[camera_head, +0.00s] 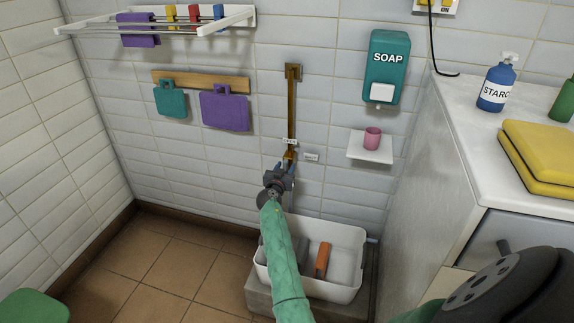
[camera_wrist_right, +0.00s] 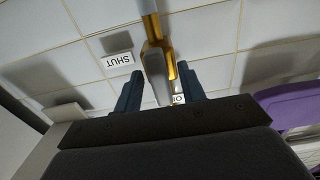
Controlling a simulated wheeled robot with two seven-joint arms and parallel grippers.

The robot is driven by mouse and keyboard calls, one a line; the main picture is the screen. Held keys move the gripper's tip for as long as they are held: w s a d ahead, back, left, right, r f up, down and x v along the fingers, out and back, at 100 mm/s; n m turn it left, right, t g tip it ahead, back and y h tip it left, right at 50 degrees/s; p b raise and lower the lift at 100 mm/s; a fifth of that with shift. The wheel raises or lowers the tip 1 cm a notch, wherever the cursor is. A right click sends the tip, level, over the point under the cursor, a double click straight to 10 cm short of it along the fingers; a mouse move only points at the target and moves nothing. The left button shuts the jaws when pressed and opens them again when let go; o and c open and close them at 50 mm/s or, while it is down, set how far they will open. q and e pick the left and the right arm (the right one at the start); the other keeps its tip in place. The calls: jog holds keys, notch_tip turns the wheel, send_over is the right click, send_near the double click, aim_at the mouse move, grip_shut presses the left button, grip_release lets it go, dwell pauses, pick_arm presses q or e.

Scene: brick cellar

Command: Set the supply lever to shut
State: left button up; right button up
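The supply lever (camera_wrist_right: 157,78) is a grey handle on a brass valve, on a vertical pipe (camera_head: 292,95) fixed to the tiled wall. In the right wrist view the handle points toward a partly hidden label (camera_wrist_right: 178,99) starting with O. The SHUT label (camera_wrist_right: 117,60) is off to one side; in the head view a small label (camera_head: 312,156) sits right of the pipe. My right gripper (camera_head: 281,170) is at the valve, its fingers (camera_wrist_right: 160,90) open on either side of the handle, with a gap visible on one side. My left gripper is not in view.
A white basin (camera_head: 345,232) with an orange item (camera_head: 322,260) stands below the valve.

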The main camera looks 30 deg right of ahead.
jog(key=shift+r, duration=0.1)
jog(key=shift+c, duration=0.2)
grip_shut()
